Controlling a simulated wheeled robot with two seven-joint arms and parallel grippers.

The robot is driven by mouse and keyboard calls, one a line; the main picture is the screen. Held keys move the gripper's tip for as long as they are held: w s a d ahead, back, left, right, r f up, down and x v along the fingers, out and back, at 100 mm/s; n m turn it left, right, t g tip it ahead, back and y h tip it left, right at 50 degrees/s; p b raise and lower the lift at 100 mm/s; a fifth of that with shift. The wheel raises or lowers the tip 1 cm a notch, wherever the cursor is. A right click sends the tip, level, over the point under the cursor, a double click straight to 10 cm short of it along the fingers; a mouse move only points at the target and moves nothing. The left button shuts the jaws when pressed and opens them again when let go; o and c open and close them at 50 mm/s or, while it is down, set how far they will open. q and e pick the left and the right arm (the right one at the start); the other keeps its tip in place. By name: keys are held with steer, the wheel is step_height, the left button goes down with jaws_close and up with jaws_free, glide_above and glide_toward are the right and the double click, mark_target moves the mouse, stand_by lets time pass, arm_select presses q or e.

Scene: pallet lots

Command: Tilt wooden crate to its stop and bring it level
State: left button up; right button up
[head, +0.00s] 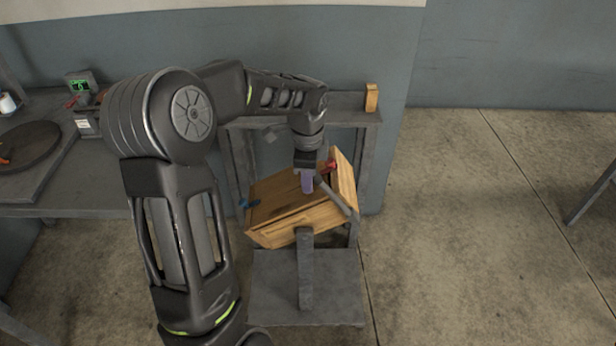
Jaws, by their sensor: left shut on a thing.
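The wooden crate (283,222) is held in a grey stand (306,275) and sits tilted, its right end higher than its left. My left gripper (307,182) reaches down over the crate's right part. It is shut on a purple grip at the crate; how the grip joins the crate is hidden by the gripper. A grey bar (337,197) slants down to the right beside the gripper. My right gripper is not in view.
A grey shelf (345,103) with a small wooden block (371,97) stands behind the crate. Floor at the right is mostly clear.

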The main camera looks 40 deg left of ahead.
arm_select(q)
jaws_close()
